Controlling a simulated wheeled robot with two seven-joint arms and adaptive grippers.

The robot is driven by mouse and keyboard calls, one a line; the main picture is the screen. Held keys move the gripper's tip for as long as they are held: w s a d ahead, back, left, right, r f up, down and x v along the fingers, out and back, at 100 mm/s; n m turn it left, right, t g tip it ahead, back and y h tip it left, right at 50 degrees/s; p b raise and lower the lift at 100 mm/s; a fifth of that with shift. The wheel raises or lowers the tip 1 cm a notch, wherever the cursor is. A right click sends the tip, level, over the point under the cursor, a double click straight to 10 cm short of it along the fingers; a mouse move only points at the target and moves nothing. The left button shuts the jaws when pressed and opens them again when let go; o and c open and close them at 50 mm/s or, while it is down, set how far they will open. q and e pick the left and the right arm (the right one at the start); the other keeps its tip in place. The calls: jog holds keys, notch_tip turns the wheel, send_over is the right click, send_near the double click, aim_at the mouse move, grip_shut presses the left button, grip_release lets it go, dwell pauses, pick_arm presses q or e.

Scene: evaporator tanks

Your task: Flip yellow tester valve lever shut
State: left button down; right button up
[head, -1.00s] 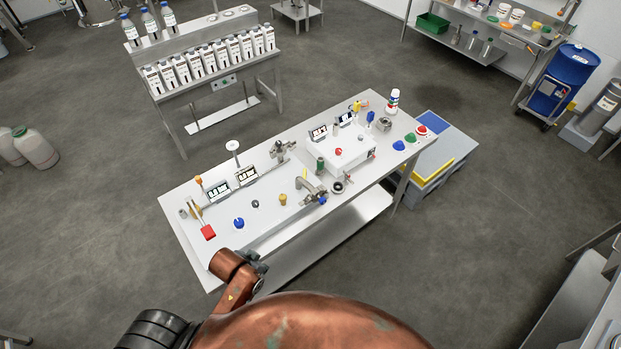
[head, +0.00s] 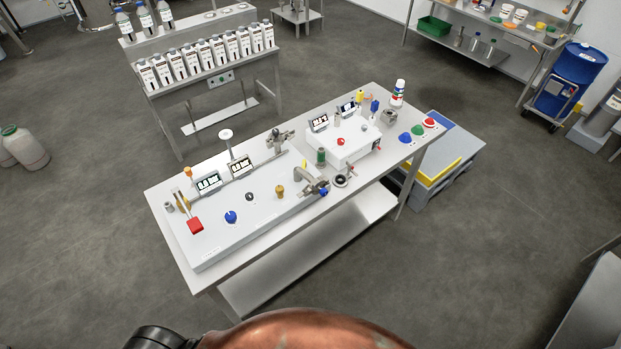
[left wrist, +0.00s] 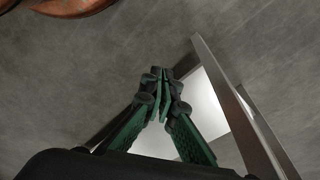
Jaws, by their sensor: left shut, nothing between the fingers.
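A work table (head: 215,277) carries test fixtures in the head view. Small yellow parts show there: a yellow piece (head: 360,95) at the back of the white box (head: 343,149), beside a blue one (head: 374,105), and a thin yellow piece (head: 304,164) near the metal spout. I cannot tell for certain which is the tester valve lever, nor its position. My left gripper (left wrist: 164,74), with green fingers, is shut and empty in the left wrist view, over the floor beside a metal table edge. It is apart from the fixtures. My right gripper is not in view.
A bottle rack (head: 205,70) stands behind.

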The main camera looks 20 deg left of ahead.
pick_arm(q)
jog(key=s+f+g+b, duration=0.1)
jog(key=s+f+b, duration=0.5)
jog(key=s+f, duration=0.9)
notch_tip(320, 180, down, 3)
jog(key=shift+s+a+r, duration=0.1)
jog(key=shift+s+a, duration=0.05)
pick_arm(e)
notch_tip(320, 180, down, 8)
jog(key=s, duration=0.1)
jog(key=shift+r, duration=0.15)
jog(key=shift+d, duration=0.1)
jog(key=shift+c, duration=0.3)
